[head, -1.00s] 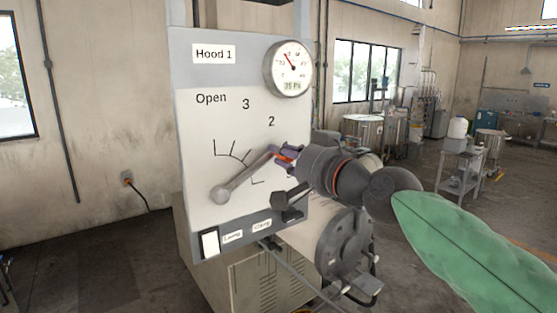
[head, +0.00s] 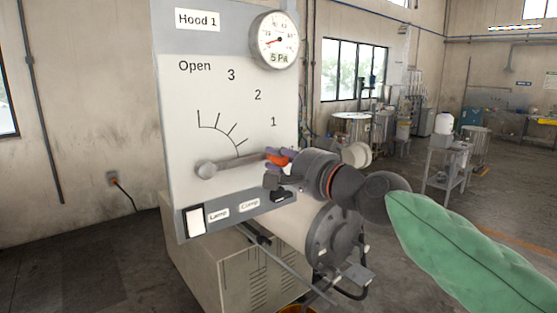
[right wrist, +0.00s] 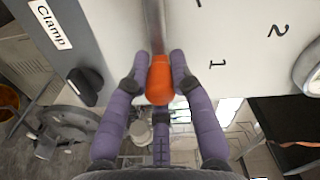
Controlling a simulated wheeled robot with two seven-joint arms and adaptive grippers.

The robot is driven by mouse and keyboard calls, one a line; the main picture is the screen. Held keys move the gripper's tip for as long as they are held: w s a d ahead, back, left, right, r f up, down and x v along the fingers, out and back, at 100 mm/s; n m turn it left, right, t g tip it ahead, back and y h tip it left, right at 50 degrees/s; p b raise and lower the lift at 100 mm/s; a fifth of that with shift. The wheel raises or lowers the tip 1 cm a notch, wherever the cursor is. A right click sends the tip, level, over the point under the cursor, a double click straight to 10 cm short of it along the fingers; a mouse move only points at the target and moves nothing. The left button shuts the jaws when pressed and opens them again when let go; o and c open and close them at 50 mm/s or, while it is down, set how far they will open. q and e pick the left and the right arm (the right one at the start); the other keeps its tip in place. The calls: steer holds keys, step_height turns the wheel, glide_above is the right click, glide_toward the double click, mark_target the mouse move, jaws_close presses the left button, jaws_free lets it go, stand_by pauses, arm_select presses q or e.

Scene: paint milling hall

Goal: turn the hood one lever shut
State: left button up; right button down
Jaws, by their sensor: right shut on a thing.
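The Hood 1 panel (head: 180,120) stands in front of me in the head view, with a grey lever (head: 232,164) pivoting at its lower left. The lever points right and slightly up, below the mark 1. Its orange tip (head: 278,159) is between the purple fingers of my right gripper (head: 280,158), which is shut on it. In the right wrist view, the orange tip (right wrist: 160,80) sits between both fingers. The gauge (head: 275,40) at the panel's top right reads about 5 Pa. My left gripper is not in view.
A dark knob (right wrist: 86,86) marked Clamp is close to the lever end, low on the panel. A white Lamp switch (head: 194,220) is at the lower left. A grey cabinet (head: 240,285) and round machine flange (head: 335,238) are below.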

steer(key=shift+f, duration=0.2)
steer(key=c, duration=1.1)
jaws_free()
steer(key=shift+o, duration=0.2)
steer(key=shift+r, duration=0.1)
steer(key=shift+s+d, duration=0.45)
steer(key=v, duration=1)
steer(key=shift+s+d, duration=0.15)
steer(key=shift+s, duration=0.2)
